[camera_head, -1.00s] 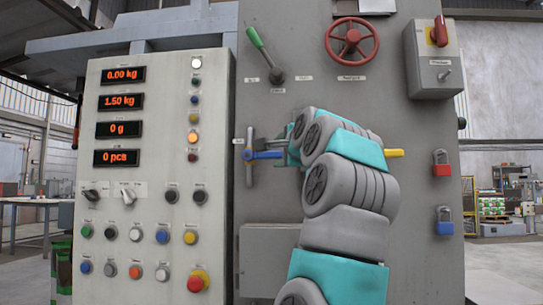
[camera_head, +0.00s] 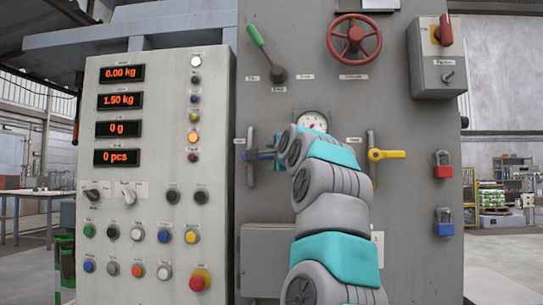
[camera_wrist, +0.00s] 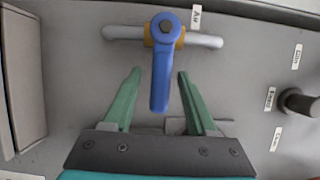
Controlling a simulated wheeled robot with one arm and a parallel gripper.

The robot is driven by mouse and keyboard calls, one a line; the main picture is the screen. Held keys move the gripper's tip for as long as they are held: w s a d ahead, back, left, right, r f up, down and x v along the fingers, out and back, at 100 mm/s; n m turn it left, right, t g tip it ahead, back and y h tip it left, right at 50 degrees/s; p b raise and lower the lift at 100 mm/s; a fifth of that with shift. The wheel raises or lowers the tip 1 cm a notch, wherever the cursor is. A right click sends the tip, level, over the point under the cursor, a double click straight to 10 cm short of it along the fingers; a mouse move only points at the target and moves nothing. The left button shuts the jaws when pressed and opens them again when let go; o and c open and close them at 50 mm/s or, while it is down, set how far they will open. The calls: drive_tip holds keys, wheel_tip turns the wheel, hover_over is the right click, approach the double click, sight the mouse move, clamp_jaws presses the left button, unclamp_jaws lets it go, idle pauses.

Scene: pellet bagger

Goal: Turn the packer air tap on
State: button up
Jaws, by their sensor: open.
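The air tap has a blue lever (camera_wrist: 161,75) on a pale pipe (camera_wrist: 125,33), beside a label reading "Air" in the wrist view. The lever lies across its pipe. In the head view the blue lever (camera_head: 262,154) points right from the upright pipe (camera_head: 250,157), its right part hidden by my arm. My gripper (camera_wrist: 160,74) is open, its two green fingers on either side of the lever's free end. The lever is nearer the right finger, and I see a gap on both sides. In the head view my wrist mostly hides the gripper.
A yellow tap lever (camera_head: 386,154) points right on another upright pipe to the right. A gauge (camera_head: 313,121) sits above my wrist. A red handwheel (camera_head: 354,39) and green-handled lever (camera_head: 264,52) are higher up. The button panel (camera_head: 152,200) stands at left.

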drive_tip(key=shift+c, duration=0.3)
clamp_jaws()
idle(1.0)
